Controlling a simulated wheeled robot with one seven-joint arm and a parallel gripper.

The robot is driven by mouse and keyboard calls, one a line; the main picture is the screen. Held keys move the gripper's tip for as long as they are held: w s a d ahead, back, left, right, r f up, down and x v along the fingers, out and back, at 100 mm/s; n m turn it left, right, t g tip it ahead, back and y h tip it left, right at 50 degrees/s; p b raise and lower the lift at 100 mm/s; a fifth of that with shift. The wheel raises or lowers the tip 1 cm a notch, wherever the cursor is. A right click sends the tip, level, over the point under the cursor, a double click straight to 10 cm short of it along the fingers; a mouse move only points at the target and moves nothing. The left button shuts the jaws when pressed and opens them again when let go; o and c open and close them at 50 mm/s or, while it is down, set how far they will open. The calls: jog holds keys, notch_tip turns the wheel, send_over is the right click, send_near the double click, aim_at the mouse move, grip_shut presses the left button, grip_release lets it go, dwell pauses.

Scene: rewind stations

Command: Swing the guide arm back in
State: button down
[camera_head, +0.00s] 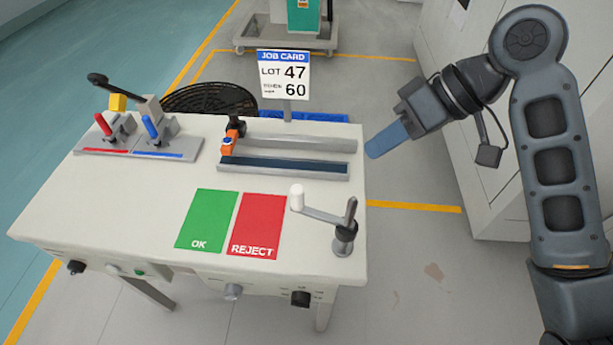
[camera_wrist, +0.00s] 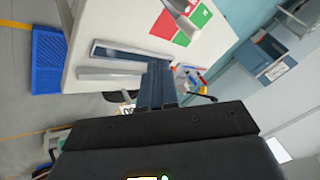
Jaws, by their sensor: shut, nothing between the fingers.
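The guide arm (camera_head: 322,215) is a flat grey bar on a dark pivot post (camera_head: 345,238) at the front right of the table. It points left and slightly back from the post, and its white upright roller (camera_head: 296,197) stands by the top right corner of the red REJECT mat. A dark grey handle rises at the post end. Part of the arm also shows at the top of the wrist view (camera_wrist: 181,17). My gripper (camera_head: 376,148) is shut and empty, its blue fingers in the air by the table's right edge, behind and apart from the arm.
The white table (camera_head: 140,215) holds a green OK mat (camera_head: 207,219), the REJECT mat (camera_head: 257,225), a grey slotted tray with an orange clamp (camera_head: 228,146), and red and blue lever clamps (camera_head: 150,127). A job card (camera_head: 283,74) stands at the back. Cabinets (camera_head: 455,40) stand right.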

jog(key=s+a+f+p, duration=0.2)
jog(key=a+f, duration=0.5)
jog(key=a, duration=0.2)
jog(key=shift+f, duration=0.4)
jog(key=shift+s, duration=0.1)
